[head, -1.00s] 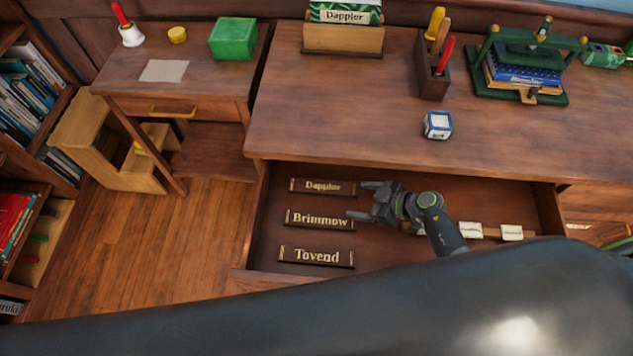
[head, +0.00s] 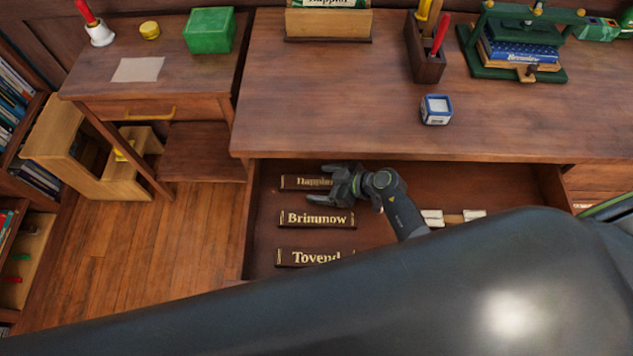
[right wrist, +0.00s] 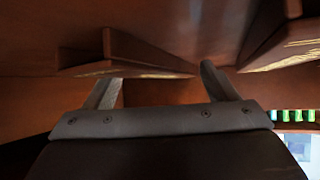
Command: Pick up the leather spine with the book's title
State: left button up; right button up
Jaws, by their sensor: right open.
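Three dark brown leather spines with gold lettering lie in a column in the open desk drawer (head: 374,228): the Dappler spine (head: 300,183) at the back, the Brimmow spine (head: 316,219) in the middle and the Tovend spine (head: 305,258) in front, partly covered by my dark arm. My right gripper (head: 326,183) is open and empty at the right end of the Dappler spine, hiding the end of its title. In the right wrist view a spine (right wrist: 130,52) shows beyond and between the open fingers. My left gripper is not in view.
A blue book (head: 520,54) sits in the green press (head: 510,72); its title is hard to read. A wooden holder (head: 328,24) bears a label, cut off at the top. A tool box (head: 424,60) and a blue-white cube (head: 436,110) stand on the desk. White cards (head: 433,218) lie in the drawer.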

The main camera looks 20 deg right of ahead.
jog(key=shift+s, duration=0.1)
jog(key=c, duration=1.2)
jog(key=shift+o, duration=0.2)
jog(key=shift+s+r, duration=0.1)
